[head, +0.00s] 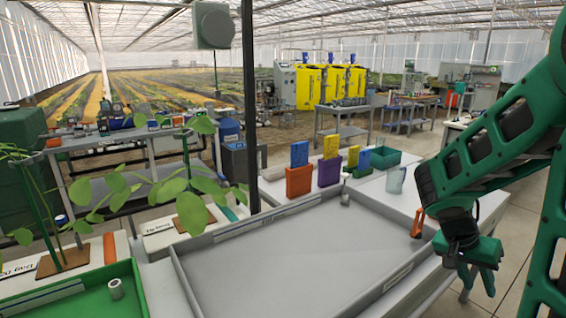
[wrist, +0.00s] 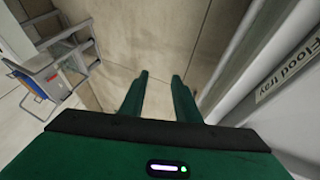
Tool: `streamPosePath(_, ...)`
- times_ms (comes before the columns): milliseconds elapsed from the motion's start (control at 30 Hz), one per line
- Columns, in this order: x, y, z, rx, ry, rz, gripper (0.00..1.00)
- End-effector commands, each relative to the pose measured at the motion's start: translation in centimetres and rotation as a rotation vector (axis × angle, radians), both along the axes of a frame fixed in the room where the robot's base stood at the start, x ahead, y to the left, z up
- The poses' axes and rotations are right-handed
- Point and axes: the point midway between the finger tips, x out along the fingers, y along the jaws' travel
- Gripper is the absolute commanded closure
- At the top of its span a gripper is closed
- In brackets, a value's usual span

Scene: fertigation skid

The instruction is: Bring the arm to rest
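My green arm (head: 490,140) comes in from the right edge of the head view and bends down at the wrist. My gripper (head: 477,285) hangs at the lower right, fingers pointing down, beside the right edge of the grey flood tray (head: 270,270). In the wrist view the two fingers of my gripper (wrist: 158,80) stand apart with nothing between them, so it is open and empty. Below them is bare floor (wrist: 150,35). The flood tray's side with its label (wrist: 290,65) runs along the right of the wrist view.
An orange-handled tool (head: 417,222) stands near the tray's right corner. Orange (head: 299,181) and purple (head: 329,171) holders with cards stand behind the tray. A green tray (head: 85,295) with a small white cylinder is at left. A blue-and-grey stand (wrist: 55,75) is on the floor.

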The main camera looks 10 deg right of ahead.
Motion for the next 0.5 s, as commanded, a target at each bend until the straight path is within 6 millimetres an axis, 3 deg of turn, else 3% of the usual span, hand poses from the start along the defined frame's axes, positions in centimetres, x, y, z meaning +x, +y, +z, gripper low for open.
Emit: streamPosePath(500, -10.8, 9.1, 4.3, 0.476, 0.029, 0.353, 0.71)
